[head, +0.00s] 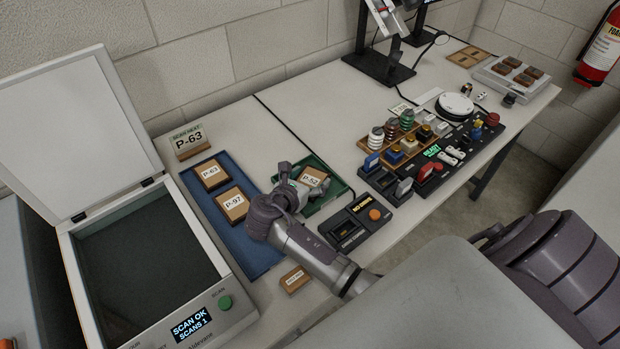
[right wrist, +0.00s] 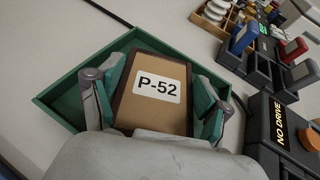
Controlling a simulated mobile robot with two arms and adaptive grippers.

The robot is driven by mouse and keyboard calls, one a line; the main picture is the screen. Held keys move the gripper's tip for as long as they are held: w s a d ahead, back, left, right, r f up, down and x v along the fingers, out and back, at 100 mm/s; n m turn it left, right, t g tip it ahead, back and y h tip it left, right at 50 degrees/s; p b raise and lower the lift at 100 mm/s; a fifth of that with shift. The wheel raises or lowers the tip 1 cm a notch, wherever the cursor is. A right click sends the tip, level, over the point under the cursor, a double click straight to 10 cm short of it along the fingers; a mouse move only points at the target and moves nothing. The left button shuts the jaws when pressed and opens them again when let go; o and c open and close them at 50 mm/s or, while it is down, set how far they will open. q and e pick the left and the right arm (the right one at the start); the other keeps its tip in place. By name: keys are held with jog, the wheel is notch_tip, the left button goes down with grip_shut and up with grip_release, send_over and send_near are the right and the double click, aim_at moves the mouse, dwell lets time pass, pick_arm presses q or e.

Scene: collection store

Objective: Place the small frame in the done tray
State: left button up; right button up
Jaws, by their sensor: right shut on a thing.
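The small frame (right wrist: 152,95) is a brown block with a dark edge and a white label reading P-52. My right gripper (right wrist: 154,100) is shut on it, one finger on each side, in the right wrist view. The done tray (right wrist: 62,103) is green with a low rim and lies under and around the frame. In the head view the frame (head: 315,180) shows within the green tray (head: 336,190), partly hidden by my right gripper (head: 304,190). I cannot tell whether the frame touches the tray floor. My left gripper is not in view.
A blue mat (head: 252,253) left of the tray holds frames P-63 (head: 211,174) and P-97 (head: 233,205). An open scanner (head: 150,262) reads SCAN OK, SCANS 1. A black NO DRIVE box (head: 355,222) stands close right of the tray. A small labelled block (head: 294,279) lies in front.

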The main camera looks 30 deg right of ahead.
jog(key=o, duration=1.1)
jog(key=shift+f, duration=0.1)
jog(key=shift+o, duration=0.2)
jog(key=v, duration=1.2)
jog(key=shift+s, duration=0.1)
jog(key=shift+r+p, duration=0.2)
jog(key=shift+p, duration=0.2)
